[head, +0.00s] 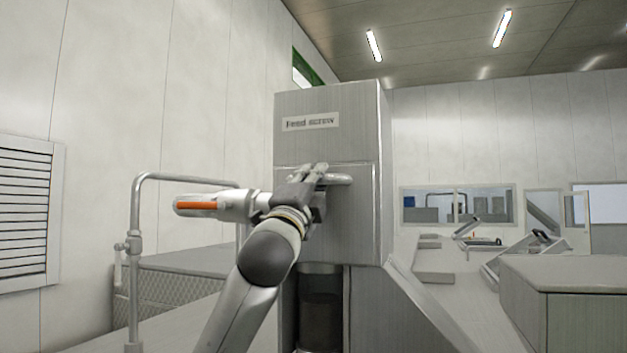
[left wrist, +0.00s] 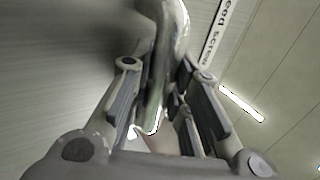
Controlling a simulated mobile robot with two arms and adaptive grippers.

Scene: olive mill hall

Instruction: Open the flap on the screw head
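The feed screw head (head: 326,108) is a tall grey metal box with a "Feed screw" label. Its flap (head: 352,222) is a flat panel on the front face, and it looks closed. A light metal bar handle (head: 340,179) stands out near the top of the flap. My left gripper (head: 316,176) is at this handle, its fingers to either side of the bar. In the left wrist view the handle (left wrist: 166,50) runs between the two fingers of my left gripper (left wrist: 168,75) and fills the gap at their tips. My right gripper is not in view.
A bent pipe rail (head: 134,250) stands left of the screw head, with a low grey unit (head: 185,262) behind it. A grey cabinet (head: 575,285) stands at the right. A sloping metal side (head: 430,315) runs down beside the screw head.

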